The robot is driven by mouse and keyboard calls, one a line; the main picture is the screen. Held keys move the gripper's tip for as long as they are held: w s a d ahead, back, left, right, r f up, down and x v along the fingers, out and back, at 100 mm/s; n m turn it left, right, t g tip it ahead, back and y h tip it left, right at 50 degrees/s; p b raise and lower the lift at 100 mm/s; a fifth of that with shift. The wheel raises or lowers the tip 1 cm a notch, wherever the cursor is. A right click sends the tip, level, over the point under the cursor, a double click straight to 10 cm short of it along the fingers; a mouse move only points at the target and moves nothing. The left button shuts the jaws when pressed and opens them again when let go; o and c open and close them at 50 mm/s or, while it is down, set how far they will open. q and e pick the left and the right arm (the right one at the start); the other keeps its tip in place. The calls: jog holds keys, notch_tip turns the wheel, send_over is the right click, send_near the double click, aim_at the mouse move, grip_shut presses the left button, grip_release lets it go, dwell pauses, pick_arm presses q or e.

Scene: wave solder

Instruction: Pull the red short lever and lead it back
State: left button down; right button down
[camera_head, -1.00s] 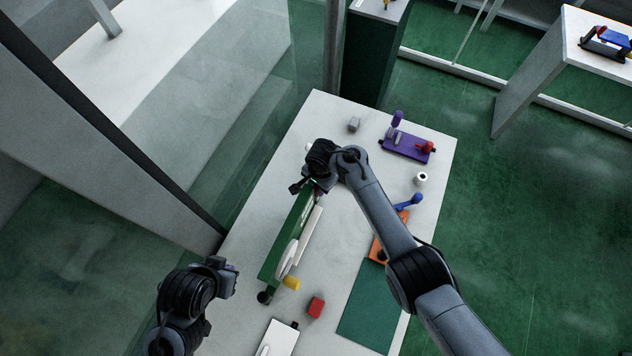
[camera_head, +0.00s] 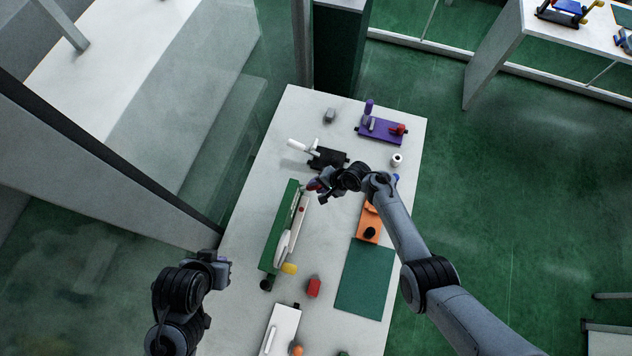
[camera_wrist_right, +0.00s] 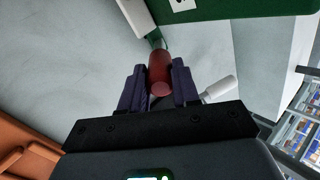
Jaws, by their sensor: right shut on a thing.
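The red short lever (camera_wrist_right: 160,66) is a small red cylinder between the two dark fingers of my right gripper (camera_wrist_right: 159,84) in the right wrist view. The gripper is shut on it. In the head view my right gripper (camera_head: 318,186) is at the upper end of a long green fixture (camera_head: 273,238), and the lever is mostly hidden there. A long white lever (camera_head: 289,238) with a yellow end (camera_head: 289,268) lies along this fixture. My left gripper (camera_head: 220,268) hangs at the table's left side, away from the fixture; its jaws are not clear.
Beyond the right gripper stands a black fixture (camera_head: 328,158) with a white handle. A purple fixture (camera_head: 380,132), an orange fixture (camera_head: 369,222) and a white roll (camera_head: 397,160) are to the right. Glass panels border the left.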

dwell(0.4)
jog(key=c, duration=0.8)
grip_release()
jog(key=p+v, duration=0.3)
jog(key=v, duration=0.7)
jog(key=shift+s+d+r+p, duration=0.15)
jog(key=shift+d+r+p, duration=0.1)
jog(key=shift+r+p, duration=0.1)
